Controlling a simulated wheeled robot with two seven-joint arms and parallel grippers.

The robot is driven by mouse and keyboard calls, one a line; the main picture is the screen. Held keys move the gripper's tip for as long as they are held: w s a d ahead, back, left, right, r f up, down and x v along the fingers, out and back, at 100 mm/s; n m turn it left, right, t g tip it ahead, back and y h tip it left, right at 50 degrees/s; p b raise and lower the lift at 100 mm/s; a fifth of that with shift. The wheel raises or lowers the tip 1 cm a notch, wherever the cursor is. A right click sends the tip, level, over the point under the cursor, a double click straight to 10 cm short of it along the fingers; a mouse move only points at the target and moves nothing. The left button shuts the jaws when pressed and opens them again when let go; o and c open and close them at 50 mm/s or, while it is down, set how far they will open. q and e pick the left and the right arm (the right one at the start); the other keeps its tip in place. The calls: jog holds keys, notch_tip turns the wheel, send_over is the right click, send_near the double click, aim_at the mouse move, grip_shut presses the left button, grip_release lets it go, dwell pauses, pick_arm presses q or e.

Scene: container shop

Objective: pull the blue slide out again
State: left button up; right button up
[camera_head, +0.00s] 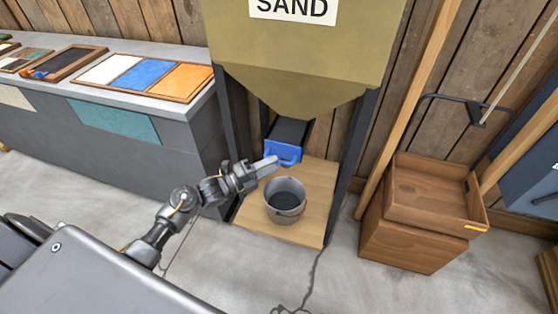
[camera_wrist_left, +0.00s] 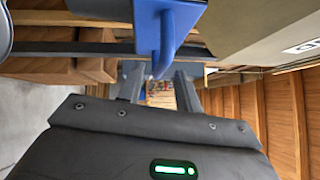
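The blue slide (camera_head: 284,153) sits under the spout of the olive sand hopper (camera_head: 305,60). Its blue front, with a handle, faces out, and a dark channel shows behind it. My left gripper (camera_head: 268,165) is at the slide's front, beside the handle. In the left wrist view, the blue handle (camera_wrist_left: 166,45) hangs down toward the gap between my left fingers (camera_wrist_left: 158,88). The fingers are apart, and I see no clear contact with the handle. A grey bucket (camera_head: 285,211) stands on the wooden base below the slide; its inside looks dark. My right gripper is out of view.
Dark posts (camera_head: 351,150) flank the hopper above a wooden base board (camera_head: 311,230). A grey counter (camera_head: 165,130) with colored trays stands at left. Wooden crates (camera_head: 415,240) and a hand truck stand at right. A cable lies on the floor in front.

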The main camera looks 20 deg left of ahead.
pick_arm(q)
jog(key=shift+x, duration=1.7)
grip_shut()
jog(key=shift+s, duration=0.1)
